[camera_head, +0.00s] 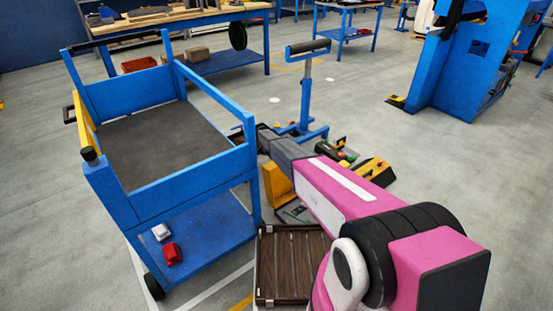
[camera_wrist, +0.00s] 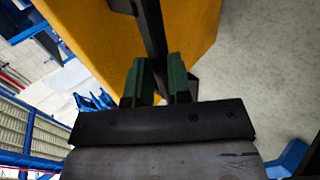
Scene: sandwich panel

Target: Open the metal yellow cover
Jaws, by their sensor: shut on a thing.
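The yellow metal cover (camera_wrist: 195,30) fills the top of the wrist view as a large flat panel, tilted in the picture. A black bar-like handle (camera_wrist: 150,28) runs across its face. My gripper (camera_wrist: 159,68) has its two green-padded fingers on either side of this bar and is shut on it. In the head view an upright yellow panel (camera_head: 277,187) shows below my arm, just right of the blue cart. The fingers and the handle cannot be made out there.
The blue cart (camera_head: 138,205) stands close on the left, with a yellow strip on its far-left side. A brown slatted case (camera_head: 291,265) lies below my arm. A blue roller stand (camera_head: 305,95) and yellow-black items (camera_head: 371,172) are beyond. Open floor lies right.

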